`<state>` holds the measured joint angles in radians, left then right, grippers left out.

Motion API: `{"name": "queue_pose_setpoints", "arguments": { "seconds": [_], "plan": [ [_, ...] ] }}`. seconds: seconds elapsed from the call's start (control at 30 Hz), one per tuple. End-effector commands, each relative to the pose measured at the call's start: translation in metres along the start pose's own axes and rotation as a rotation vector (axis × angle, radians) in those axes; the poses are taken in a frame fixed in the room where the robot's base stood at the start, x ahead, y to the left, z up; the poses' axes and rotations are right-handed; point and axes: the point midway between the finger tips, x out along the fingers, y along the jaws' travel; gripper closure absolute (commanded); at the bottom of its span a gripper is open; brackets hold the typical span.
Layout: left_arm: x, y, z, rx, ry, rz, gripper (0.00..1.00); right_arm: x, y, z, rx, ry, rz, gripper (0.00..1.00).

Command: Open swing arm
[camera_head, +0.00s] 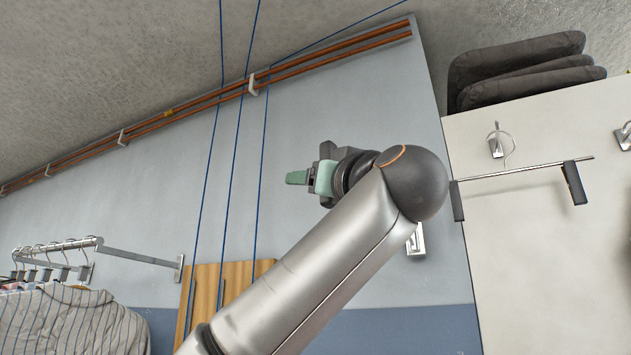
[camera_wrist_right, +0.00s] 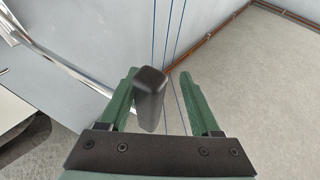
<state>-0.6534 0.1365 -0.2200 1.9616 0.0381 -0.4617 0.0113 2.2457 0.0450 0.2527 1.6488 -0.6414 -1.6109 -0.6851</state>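In the right wrist view, a dark handle (camera_wrist_right: 149,95) stands between the two green fingers of my right gripper (camera_wrist_right: 160,90). The fingers are apart. The handle is close to the left finger, with a clear gap to the right one; I cannot tell if it touches the left. A bent chrome bar (camera_wrist_right: 75,62) runs behind it from the upper left, its join to the handle hidden. In the head view, an arm coming up from the lower left, seemingly mine on the left, ends in a gripper (camera_head: 297,178) pointing left. Its opening is unclear. The handle does not show there.
A clip hanger (camera_head: 520,171) hangs on a hook on the white panel at right, with dark padded items (camera_head: 520,72) above. A rail (camera_head: 55,246) with striped clothes (camera_head: 65,320) is at lower left. Blue cords and copper pipes (camera_head: 330,52) cross the wall.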

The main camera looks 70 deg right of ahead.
Motion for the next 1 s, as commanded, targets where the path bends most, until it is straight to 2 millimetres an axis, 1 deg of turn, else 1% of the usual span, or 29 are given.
{"name": "queue_pose_setpoints", "arguments": {
  "seconds": [0.13, 0.23, 0.37, 0.4, 0.6, 0.7, 0.83, 1.0],
  "plan": [
    [0.001, 0.000, 0.002, 0.000, -0.001, 0.000, 0.50, -0.003, -0.002, 0.001, -0.001, -0.002, -0.005, 0.40],
    [0.004, 0.000, 0.006, 0.000, -0.004, 0.001, 0.50, -0.015, -0.002, 0.002, -0.001, -0.001, -0.005, 0.40],
    [0.010, 0.002, 0.014, 0.000, -0.016, 0.007, 0.50, -0.041, -0.002, 0.003, -0.001, 0.001, -0.006, 0.40],
    [0.012, 0.003, 0.015, 0.000, -0.017, 0.011, 0.50, -0.051, -0.002, 0.003, -0.001, 0.002, -0.006, 0.40],
    [0.019, 0.013, 0.013, 0.005, -0.010, 0.035, 0.50, -0.094, -0.003, 0.001, -0.005, 0.005, -0.009, 0.40],
    [0.021, 0.013, 0.009, 0.007, -0.002, 0.037, 0.50, -0.110, -0.003, 0.001, -0.005, 0.005, -0.009, 0.40],
    [0.023, 0.013, 0.006, 0.012, 0.002, 0.039, 0.50, -0.122, -0.002, 0.000, -0.003, 0.002, -0.006, 0.40],
    [0.024, 0.013, 0.004, 0.015, 0.004, 0.040, 0.50, -0.126, -0.001, 0.000, -0.002, 0.001, -0.003, 0.40]
  ]
}}
